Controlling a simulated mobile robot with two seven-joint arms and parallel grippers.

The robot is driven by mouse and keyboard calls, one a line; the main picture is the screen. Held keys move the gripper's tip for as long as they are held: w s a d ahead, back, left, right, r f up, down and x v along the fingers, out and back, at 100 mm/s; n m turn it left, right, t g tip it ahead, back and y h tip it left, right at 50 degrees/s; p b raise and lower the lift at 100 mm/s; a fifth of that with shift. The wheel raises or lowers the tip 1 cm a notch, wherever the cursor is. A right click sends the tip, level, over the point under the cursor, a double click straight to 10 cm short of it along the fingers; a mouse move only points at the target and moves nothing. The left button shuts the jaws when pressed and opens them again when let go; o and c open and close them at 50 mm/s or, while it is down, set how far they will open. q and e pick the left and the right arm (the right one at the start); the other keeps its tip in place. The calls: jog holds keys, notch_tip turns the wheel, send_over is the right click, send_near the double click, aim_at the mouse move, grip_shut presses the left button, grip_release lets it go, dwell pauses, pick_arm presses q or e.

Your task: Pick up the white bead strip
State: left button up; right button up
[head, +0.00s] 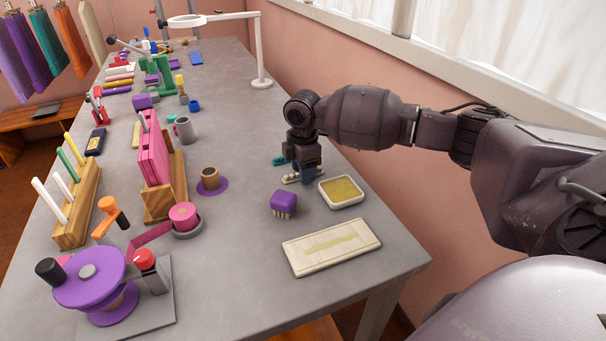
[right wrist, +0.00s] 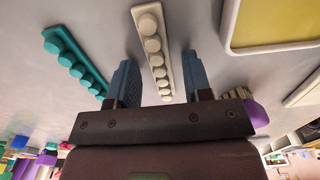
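The white bead strip (right wrist: 151,42) lies on the grey table in the right wrist view, a cream bar with a row of round beads. My right gripper (right wrist: 158,78) is open, with its two blue fingers on either side of the strip, apart from it. In the head view the right gripper (head: 303,175) points down at the table, and a bit of the white strip (head: 291,178) shows beside it; the rest is hidden by the gripper. A teal bead strip (right wrist: 73,58) lies to the left of the white one. My left gripper is not in view.
A white tray with a yellow pad (head: 341,191) sits close to the right gripper. A purple brush (head: 284,203) and a pale board (head: 331,245) lie nearer. A white magnifier lamp (head: 261,60) stands farther back. Wooden racks and a purple spool device fill the left side.

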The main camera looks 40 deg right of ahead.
grip_shut()
jog(key=shift+r, duration=0.6)
pick_arm(q)
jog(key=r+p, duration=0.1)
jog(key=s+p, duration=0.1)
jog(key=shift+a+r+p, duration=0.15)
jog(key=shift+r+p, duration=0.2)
jog(key=shift+p, duration=0.05)
pick_arm(e)
notch_tip(320, 180, up, 19)
